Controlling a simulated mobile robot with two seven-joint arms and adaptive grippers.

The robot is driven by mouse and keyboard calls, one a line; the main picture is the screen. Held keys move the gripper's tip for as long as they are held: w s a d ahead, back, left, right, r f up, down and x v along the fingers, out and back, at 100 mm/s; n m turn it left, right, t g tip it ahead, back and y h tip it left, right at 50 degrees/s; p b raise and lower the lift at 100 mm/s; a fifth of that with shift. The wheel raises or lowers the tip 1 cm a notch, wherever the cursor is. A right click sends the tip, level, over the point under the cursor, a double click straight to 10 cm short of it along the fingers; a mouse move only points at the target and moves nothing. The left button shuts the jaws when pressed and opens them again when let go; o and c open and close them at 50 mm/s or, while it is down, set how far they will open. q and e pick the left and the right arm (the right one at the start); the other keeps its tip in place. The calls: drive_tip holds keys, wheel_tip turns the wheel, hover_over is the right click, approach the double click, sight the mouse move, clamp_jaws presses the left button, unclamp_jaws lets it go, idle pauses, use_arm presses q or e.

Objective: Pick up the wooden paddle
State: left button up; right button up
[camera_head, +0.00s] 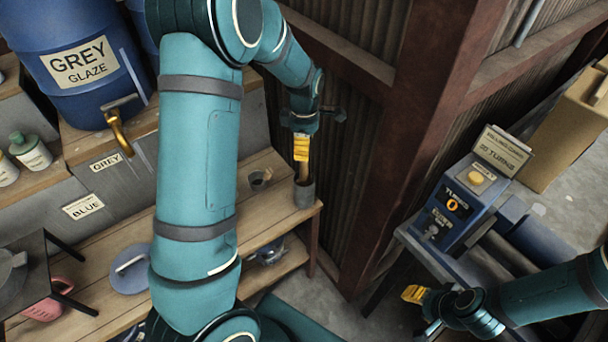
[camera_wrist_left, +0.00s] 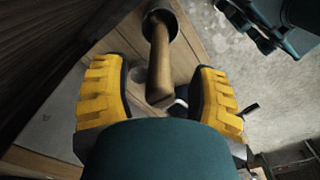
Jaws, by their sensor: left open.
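The wooden paddle (camera_head: 303,172) stands in a dark grey cup (camera_head: 305,195) at the right end of the wooden shelf. In the left wrist view, the paddle's brown handle (camera_wrist_left: 159,62) rises out of the cup (camera_wrist_left: 166,18) and its end lies between and just beyond the fingers. My left gripper (camera_head: 302,147) is above the cup, at the top of the paddle. Its yellow fingers (camera_wrist_left: 163,97) are spread, with gaps on both sides of the handle. The paddle's lower part is hidden in the cup. My right gripper (camera_head: 413,293) is at the lower right, away from the paddle.
A small glass-like cup (camera_head: 260,179) stands left of the paddle's cup. A rusty steel post (camera_head: 408,130) and corrugated wall rise close behind the shelf. A blue control box (camera_head: 452,204) stands to the right. A blue glaze barrel (camera_head: 75,60) is at upper left.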

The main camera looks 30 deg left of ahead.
use_arm(q)
drive_tip(key=shift+f, duration=0.95)
clamp_jaws()
drive_tip(key=shift+r, duration=0.1)
